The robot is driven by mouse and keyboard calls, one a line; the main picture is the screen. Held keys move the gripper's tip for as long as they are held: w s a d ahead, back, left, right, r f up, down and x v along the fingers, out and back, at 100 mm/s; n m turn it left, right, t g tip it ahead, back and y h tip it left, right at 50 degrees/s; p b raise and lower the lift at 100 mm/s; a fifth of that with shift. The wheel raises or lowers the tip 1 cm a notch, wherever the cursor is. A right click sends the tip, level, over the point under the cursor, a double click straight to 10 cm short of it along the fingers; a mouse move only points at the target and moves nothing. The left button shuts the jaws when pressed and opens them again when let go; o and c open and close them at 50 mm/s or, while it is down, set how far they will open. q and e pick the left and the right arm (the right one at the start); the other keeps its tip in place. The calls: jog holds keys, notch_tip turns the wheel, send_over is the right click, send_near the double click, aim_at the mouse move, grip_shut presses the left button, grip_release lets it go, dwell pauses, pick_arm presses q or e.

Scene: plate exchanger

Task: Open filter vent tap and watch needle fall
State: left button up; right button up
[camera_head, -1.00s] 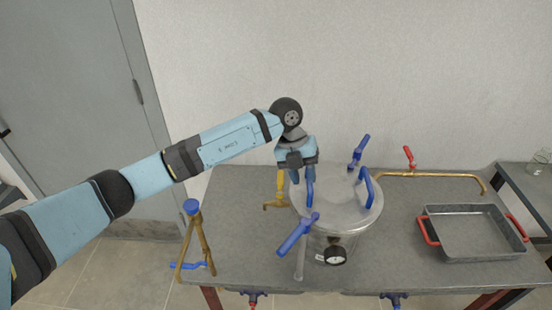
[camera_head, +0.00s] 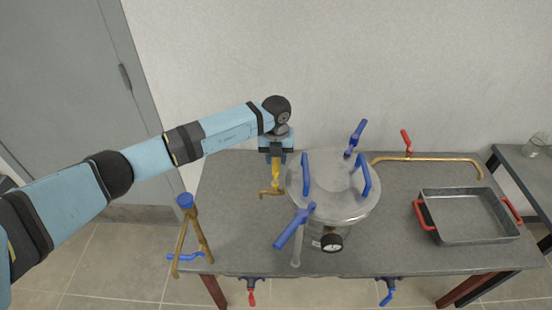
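A tap with a yellow lever (camera_head: 276,175) and a brass spout stands at the left side of a round steel vessel (camera_head: 337,201). My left gripper (camera_head: 276,158) points down at the top of the yellow lever. The fingers are small and dark here, and I cannot tell whether they touch it or how far apart they are. A round gauge (camera_head: 331,242) with a dark face sits at the vessel's front; its needle is too small to read. My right gripper is out of view.
The vessel's lid has blue handles (camera_head: 366,182) and blue clamp levers (camera_head: 294,227). A brass pipe with a red-handled valve (camera_head: 406,141) runs behind. A grey tray with red handles (camera_head: 467,240) stands right. A brass stand with a blue top (camera_head: 186,200) is left.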

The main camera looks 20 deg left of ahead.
pick_arm(q)
jog(key=shift+f, duration=0.95)
jog(key=shift+c, duration=0.2)
grip_shut()
jog(key=shift+a, duration=0.15)
